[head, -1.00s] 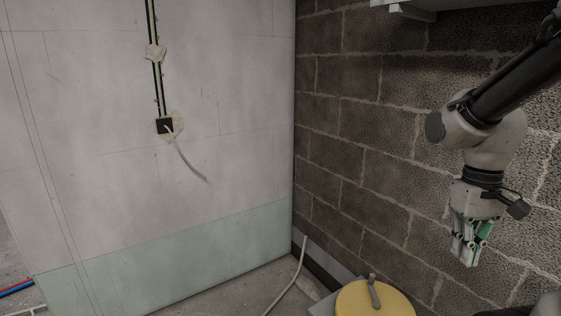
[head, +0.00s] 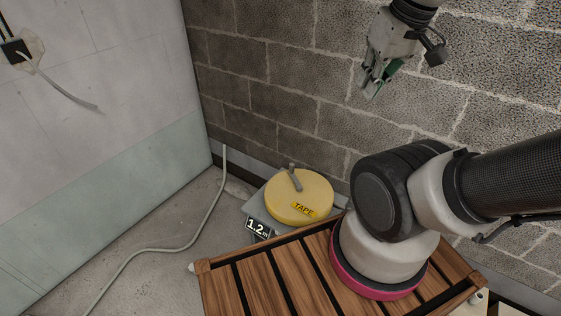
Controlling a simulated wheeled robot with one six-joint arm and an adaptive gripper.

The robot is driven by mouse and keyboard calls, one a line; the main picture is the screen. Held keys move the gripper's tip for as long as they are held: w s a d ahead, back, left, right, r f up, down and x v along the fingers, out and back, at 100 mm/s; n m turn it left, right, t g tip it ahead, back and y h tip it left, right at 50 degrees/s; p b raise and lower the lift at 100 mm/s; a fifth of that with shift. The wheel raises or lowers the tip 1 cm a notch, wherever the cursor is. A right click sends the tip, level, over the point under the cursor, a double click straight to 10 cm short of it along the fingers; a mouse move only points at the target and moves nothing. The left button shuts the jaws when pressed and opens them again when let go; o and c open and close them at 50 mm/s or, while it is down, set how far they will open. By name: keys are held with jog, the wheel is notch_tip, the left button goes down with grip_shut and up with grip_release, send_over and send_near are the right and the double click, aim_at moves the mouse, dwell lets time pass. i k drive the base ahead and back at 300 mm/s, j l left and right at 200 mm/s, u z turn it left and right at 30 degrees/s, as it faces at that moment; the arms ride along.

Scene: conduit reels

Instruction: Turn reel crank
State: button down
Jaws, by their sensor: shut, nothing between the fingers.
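The yellow reel (head: 300,204) lies flat on a grey block, with a "TAPE" label on its near side. Its grey crank (head: 294,177) stands up from the top, leaning toward the back left. My gripper (head: 368,90) is shut and empty. It hangs fingers down in front of the block wall, above and to the right of the reel in the picture, clearly apart from the crank.
A wooden slatted platform (head: 245,288) lies in front of the reel, under my arm's base. A "1.2 m" sign (head: 258,227) is on the grey block. A pale conduit (head: 190,240) runs along the floor. The block wall (head: 290,90) stands close behind; the left floor is mostly clear.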

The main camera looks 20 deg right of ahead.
aim_at(299, 188)
jog(key=i+j, duration=0.4)
jog(key=j, duration=0.15)
jog(key=i+j, duration=0.35)
jog(key=j, duration=0.2)
jog(key=i+j, duration=0.4)
jog(key=j, duration=0.15)
jog(key=i+j+z, duration=0.15)
jog(key=z, duration=0.25)
jog(key=i+j+z, duration=0.1)
jog(key=j+z, duration=0.55)
jog(key=z, duration=0.85)
jog(key=i, duration=0.45)
